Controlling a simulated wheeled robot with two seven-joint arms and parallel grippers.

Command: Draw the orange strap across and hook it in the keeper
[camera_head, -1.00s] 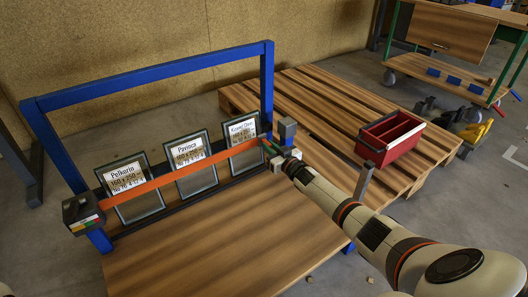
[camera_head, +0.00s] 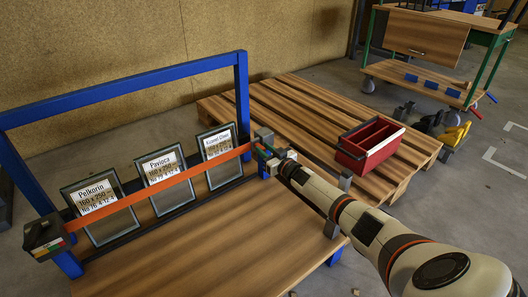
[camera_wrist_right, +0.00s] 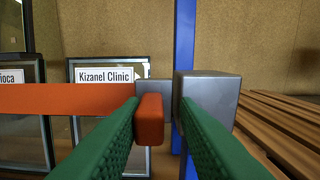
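The orange strap (camera_head: 160,187) runs taut from a dark reel box (camera_head: 45,237) at the frame's left end, across the fronts of the glass panes, to the right post. My right gripper (camera_head: 268,156) is at the strap's right end, beside the grey keeper block (camera_head: 264,136). In the right wrist view the strap's orange end tab (camera_wrist_right: 150,120) lies between the green fingertips, by the left one, with a gap to the right one. The keeper (camera_wrist_right: 207,98) is just beyond them. Whether the tab sits in the keeper is unclear. My left gripper is out of view.
Glass panes with labels (camera_head: 162,168) lean in the blue frame (camera_head: 130,88) behind the strap. A red crate (camera_head: 370,144) stands on the slatted pallet (camera_head: 290,95) to the right. The wooden deck (camera_head: 200,250) before the panes is clear.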

